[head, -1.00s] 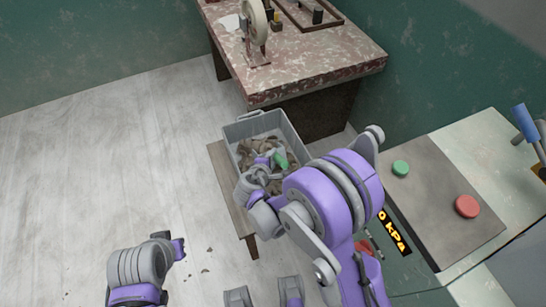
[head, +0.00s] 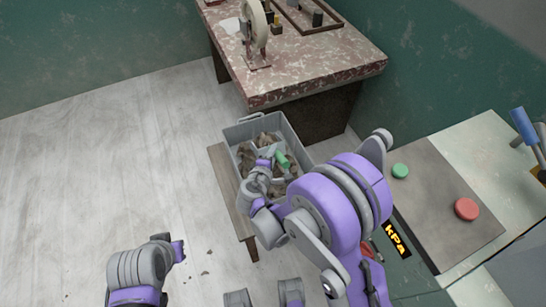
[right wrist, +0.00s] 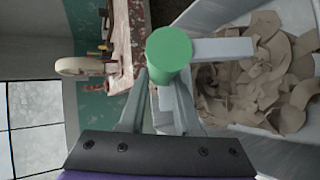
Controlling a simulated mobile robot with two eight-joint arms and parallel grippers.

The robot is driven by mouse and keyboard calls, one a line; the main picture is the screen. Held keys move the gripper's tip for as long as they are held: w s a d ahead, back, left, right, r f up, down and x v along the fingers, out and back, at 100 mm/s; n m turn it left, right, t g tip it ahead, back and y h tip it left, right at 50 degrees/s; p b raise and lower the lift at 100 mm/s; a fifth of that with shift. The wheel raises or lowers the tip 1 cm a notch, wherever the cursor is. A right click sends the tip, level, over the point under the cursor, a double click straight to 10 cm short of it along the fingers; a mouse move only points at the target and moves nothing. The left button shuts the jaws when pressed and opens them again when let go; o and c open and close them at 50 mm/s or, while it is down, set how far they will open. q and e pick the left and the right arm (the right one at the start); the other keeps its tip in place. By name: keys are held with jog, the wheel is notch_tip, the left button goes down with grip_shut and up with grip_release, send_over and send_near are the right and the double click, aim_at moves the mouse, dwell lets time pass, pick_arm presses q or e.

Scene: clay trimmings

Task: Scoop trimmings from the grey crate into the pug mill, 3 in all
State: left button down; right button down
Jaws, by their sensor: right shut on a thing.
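The grey crate (head: 292,121) stands on a low wooden bench and holds many brown-grey clay trimmings (head: 247,158); the trimmings (right wrist: 278,85) also fill the crate's right part in the right wrist view. My right gripper (head: 272,165) is over the crate, shut on a tool with a green handle (right wrist: 170,50). A grey bar (right wrist: 222,48) runs right from the handle's end. The tool's working end is hidden, so I cannot tell what it carries. My left gripper (head: 178,250) is low at left, away from the crate; its fingers do not show clearly.
A machine top with a green button (head: 400,170), a red button (head: 466,209) and a kPa display (head: 397,239) is at right; I cannot tell whether it is the pug mill. A stone-topped table (head: 310,65) stands behind the crate. Open floor (head: 90,170) lies left.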

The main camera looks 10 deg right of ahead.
notch_tip(320, 180, up, 9)
jog(key=m+t, duration=0.2)
jog(key=t, duration=0.2)
jog(key=shift+f+h+p, duration=0.2)
jog(key=shift+h+p, duration=0.1)
jog(key=shift+p, duration=0.05)
dwell(0.4)
